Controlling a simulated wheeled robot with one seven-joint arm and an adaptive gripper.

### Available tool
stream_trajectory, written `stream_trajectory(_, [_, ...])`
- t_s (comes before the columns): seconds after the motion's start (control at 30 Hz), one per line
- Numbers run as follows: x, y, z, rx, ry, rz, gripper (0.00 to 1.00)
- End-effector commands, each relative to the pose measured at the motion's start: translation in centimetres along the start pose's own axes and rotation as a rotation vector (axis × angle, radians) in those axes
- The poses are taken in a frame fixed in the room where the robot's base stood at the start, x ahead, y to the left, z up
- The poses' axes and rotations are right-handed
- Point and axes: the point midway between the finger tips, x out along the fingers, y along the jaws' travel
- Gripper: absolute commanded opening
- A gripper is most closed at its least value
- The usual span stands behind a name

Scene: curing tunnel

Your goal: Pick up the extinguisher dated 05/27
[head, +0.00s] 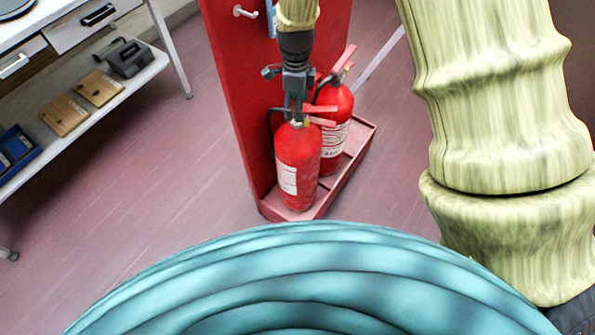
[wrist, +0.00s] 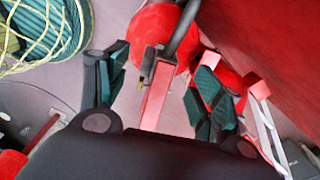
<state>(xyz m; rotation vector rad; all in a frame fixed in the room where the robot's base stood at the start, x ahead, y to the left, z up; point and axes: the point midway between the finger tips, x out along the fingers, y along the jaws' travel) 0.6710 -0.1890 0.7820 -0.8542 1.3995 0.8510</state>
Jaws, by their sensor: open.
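Two red extinguishers stand upright on a red stand with a tall back panel. The nearer extinguisher (head: 298,160) has a white label facing left. The farther extinguisher (head: 337,110) is behind it to the right, partly hidden, and its label also shows. I cannot read a date on either label. My gripper (head: 298,112) points down over the top of the nearer one. In the wrist view my gripper (wrist: 155,95) is open, its fingers apart on either side of a red lever (wrist: 155,100) and black hose. A red extinguisher body (wrist: 150,35) shows below them.
The red stand (head: 350,150) has a low rim around its base, and its back panel (head: 228,70) rises close left of my gripper. A bench with a lower shelf (head: 110,95) stands at left. Open floor (head: 150,190) lies between.

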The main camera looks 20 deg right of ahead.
Motion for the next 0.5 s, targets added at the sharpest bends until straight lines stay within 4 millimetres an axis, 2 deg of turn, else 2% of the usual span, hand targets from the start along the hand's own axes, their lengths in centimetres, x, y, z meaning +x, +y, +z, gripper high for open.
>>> stream_trajectory(0.5, [4.7,-0.2,-0.1,-0.001,0.0,0.001,0.66])
